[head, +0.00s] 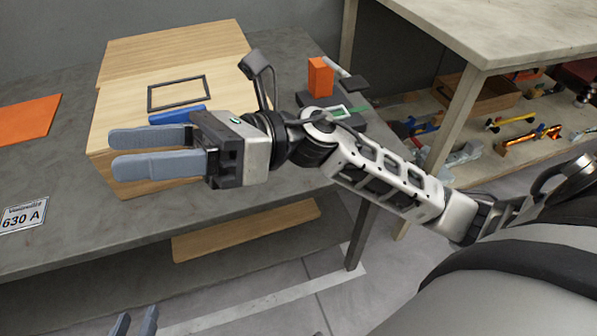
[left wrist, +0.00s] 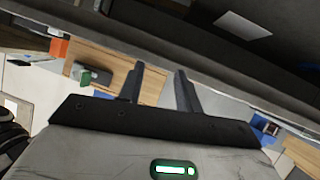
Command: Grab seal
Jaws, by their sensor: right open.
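A thin black rectangular frame, which looks like the seal (head: 177,81), lies flat on the light wooden box (head: 215,40) on the table. My right gripper (head: 114,153) is open and empty, with its two grey fingers pointing left. In the picture it sits just below the seal and in front of the box, apart from the seal. My left gripper (head: 135,321) shows only its fingertips at the bottom edge of the head view. In the left wrist view the left gripper (left wrist: 159,70) has its fingers apart with nothing between them.
A blue piece (head: 177,115) lies by the seal, partly behind my right gripper. An orange block (head: 320,76) and a small device (head: 336,111) are on the right. An orange sheet (head: 28,119) and a "630 A" label (head: 22,216) are on the left. A shelf (head: 520,130) holds tools.

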